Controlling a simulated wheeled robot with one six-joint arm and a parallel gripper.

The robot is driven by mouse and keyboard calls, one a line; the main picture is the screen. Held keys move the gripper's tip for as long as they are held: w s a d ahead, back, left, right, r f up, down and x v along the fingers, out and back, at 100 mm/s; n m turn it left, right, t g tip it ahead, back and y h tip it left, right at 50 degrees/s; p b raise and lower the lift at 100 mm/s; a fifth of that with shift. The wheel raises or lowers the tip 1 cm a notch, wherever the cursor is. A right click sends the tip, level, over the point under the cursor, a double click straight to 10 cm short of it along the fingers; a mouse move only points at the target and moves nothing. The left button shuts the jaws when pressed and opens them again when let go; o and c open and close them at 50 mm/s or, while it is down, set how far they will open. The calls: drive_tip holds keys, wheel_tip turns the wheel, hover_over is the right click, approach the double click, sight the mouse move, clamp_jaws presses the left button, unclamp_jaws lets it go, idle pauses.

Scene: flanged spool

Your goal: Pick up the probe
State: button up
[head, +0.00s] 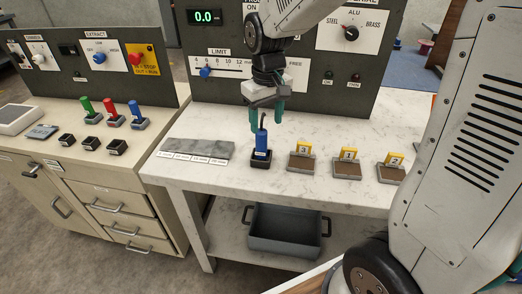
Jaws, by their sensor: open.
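The probe (261,141) appears to be the blue upright piece with a cable at its top, standing in a small dark base on the white table (240,184). My gripper (266,117) hangs from above with its teal fingertips open, one on each side of the probe's top end. The fingers look close to the probe, but I cannot tell whether they touch it.
Numbered yellow tags on small trays (301,162) stand right of the probe. A grey slab (198,152) lies to its left. A control panel (360,70) rises behind. A grey bin (285,232) sits on the lower shelf. Coloured handles (111,112) stand on the left bench.

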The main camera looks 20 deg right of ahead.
sight(261, 143)
drive_tip(key=shift+w+a+f, duration=0.15)
drive_tip(key=shift+w+f, duration=0.7)
wheel_tip(261, 143, down, 8)
drive_tip(key=shift+w+a+r, duration=0.1)
drive_tip(key=shift+a, duration=0.05)
drive_tip(key=c, duration=1.1)
